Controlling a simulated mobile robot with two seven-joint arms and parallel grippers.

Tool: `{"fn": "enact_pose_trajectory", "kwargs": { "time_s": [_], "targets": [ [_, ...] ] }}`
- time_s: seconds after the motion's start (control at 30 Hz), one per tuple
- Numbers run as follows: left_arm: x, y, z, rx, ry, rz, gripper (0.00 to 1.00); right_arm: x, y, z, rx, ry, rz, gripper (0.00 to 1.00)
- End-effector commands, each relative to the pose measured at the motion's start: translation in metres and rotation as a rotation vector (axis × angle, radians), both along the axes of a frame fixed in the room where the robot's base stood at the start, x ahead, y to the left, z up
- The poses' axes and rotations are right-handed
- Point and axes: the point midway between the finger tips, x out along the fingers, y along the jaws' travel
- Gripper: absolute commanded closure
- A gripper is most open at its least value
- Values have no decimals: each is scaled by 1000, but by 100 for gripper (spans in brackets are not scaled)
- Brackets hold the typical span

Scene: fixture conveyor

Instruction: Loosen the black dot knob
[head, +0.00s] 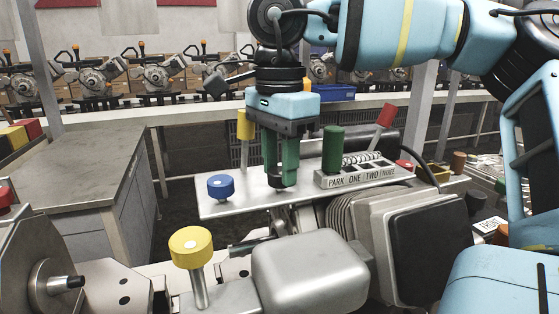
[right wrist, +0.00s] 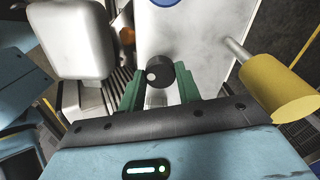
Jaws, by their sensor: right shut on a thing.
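The black dot knob (right wrist: 159,75) is a short black cylinder with a white dot on its end, seen in the right wrist view. It stands at the pale metal plate (head: 240,206). My right gripper (right wrist: 157,92) has its two green fingers on either side of the knob and is shut on it. In the head view the right gripper (head: 281,180) points straight down over the plate, and its fingers mostly hide the knob. My left gripper is in neither view.
A blue knob (head: 220,187) is left of the right gripper, with a yellow-topped post (head: 191,246) in front. A yellow handle (head: 245,125) stands close behind. A green handle (head: 333,150), a red handle (head: 386,115) and the slot block (head: 362,178) are to the right.

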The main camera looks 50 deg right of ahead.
Motion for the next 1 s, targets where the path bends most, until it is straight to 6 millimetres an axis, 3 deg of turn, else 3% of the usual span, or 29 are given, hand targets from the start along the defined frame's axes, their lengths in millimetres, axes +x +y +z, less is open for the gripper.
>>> {"fn": "enact_pose_trajectory", "kwargs": {
  "time_s": [0.17,0.2,0.37,0.7,1.0],
  "targets": [
    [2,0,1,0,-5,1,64,0,0,1,0,-4,2,89],
    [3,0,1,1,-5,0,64,0,0,1,0,-4,1,64],
    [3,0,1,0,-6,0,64,0,0,1,-1,-3,1,45],
    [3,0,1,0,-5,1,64,0,0,4,-2,-3,-1,45],
    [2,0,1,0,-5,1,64,1,0,48,0,-6,-2,45]
  ]
}}
